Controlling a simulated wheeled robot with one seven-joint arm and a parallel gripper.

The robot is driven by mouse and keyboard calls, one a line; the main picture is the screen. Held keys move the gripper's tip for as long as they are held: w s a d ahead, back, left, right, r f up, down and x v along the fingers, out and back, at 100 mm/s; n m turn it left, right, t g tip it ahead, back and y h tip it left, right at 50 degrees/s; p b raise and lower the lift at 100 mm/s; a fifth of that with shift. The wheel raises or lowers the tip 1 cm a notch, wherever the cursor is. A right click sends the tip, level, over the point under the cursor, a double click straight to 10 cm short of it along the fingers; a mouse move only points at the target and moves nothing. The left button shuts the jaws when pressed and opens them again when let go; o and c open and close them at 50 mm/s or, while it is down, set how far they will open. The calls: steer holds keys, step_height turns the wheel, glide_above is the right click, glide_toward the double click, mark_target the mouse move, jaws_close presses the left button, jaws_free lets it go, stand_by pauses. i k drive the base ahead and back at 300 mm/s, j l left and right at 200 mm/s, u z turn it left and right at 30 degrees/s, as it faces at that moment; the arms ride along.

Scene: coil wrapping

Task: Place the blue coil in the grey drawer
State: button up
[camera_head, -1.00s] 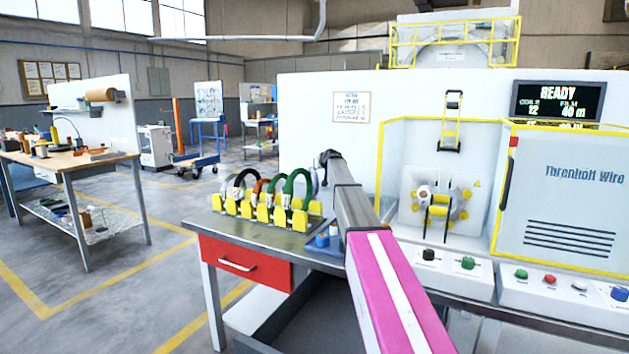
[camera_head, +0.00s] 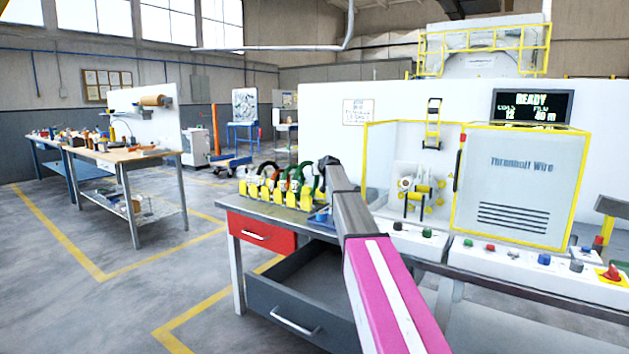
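The grey drawer (camera_head: 262,300) is under the workbench, below a shut red drawer (camera_head: 262,233). It is pulled open, and the part of its inside that shows looks empty. My arm reaches forward over the bench from the bottom of the view. My gripper (camera_head: 326,163) is at its far end, small and dark, beside the right end of the coil rack. Its fingers are too small and hidden to read. Coils in white, black, orange and green stand in the yellow-slotted rack (camera_head: 277,195). I cannot make out the blue coil for certain; my arm and gripper hide part of that area.
Small blue items (camera_head: 320,216) lie on the bench right of the rack. The wrapping machine (camera_head: 525,180) stands behind, its screen (camera_head: 532,106) reading READY, with a row of buttons in front. Another worktable (camera_head: 130,158) stands at left. The floor between is clear.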

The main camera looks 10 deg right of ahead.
mark_target(329, 291)
steer(key=u, duration=0.45)
steer(key=i+j, duration=0.25)
steer(key=i, duration=0.25)
steer(key=i+j+z, duration=0.1)
steer(key=i+j, duration=0.2)
steer(key=i, duration=0.25)
steer(key=i+j+z, duration=0.25)
steer(key=i+j, duration=0.35)
steer(key=i+j+z, duration=0.3)
steer(key=i+j, duration=0.3)
steer(key=j, duration=0.15)
steer(key=i+j+z, duration=0.25)
steer(key=j, duration=0.4)
steer(key=i+j+z, duration=0.3)
steer(key=j, duration=0.4)
steer(key=i+j+z, duration=0.1)
steer(key=j, duration=0.3)
steer(key=i+j+z, duration=0.15)
steer(key=j, duration=0.25)
